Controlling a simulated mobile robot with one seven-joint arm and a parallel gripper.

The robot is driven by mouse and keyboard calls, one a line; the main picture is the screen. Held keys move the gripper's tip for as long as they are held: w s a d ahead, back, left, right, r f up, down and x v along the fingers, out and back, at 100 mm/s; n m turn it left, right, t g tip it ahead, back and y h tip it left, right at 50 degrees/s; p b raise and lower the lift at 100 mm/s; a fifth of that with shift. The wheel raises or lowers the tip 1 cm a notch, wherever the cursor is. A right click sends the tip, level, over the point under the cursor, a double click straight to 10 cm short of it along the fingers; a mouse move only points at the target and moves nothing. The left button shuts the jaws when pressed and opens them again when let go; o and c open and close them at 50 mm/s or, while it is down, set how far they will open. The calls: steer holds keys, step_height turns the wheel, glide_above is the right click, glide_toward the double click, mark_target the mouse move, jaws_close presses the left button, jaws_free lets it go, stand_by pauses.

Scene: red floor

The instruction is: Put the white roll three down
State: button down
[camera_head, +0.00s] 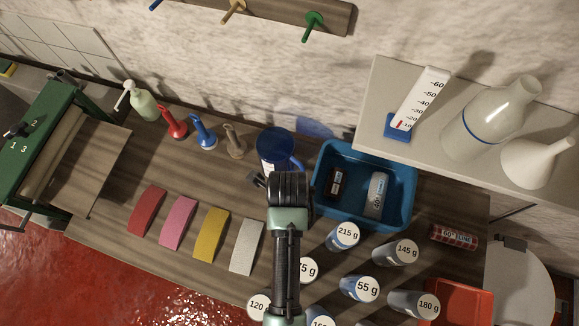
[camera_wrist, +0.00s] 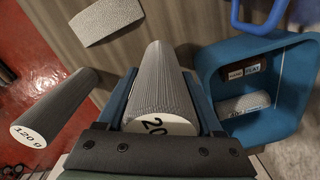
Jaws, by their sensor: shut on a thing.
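My gripper (camera_wrist: 163,92) is shut on a pale grey-white ribbed roll (camera_wrist: 160,75) in the wrist view. The roll lies between the two blue fingers, with its white end label toward the camera. The label is partly covered and shows "20". In the head view my gripper (camera_head: 265,180) is over the table, in front of the blue mug and left of the blue tray. The roll is hidden there behind my arm. I cannot tell whether the roll touches the table.
The blue tray (camera_head: 319,190) holds two small cylinders. Weight-labelled cylinders, such as 215 g (camera_head: 343,236) and 120 g (camera_wrist: 50,105), stand close by. The blue mug (camera_head: 275,143) is behind my gripper. Coloured curved blocks, including a white one (camera_head: 246,246), lie to the left.

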steer(key=shift+f, duration=2.1)
steer(key=shift+f, duration=0.2)
steer(key=shift+c, duration=0.2)
jaws_free()
steer(key=shift+r, duration=0.15)
step_height(320, 180, up, 12)
steer(key=shift+f+b, duration=0.1)
steer(key=shift+b, duration=0.2)
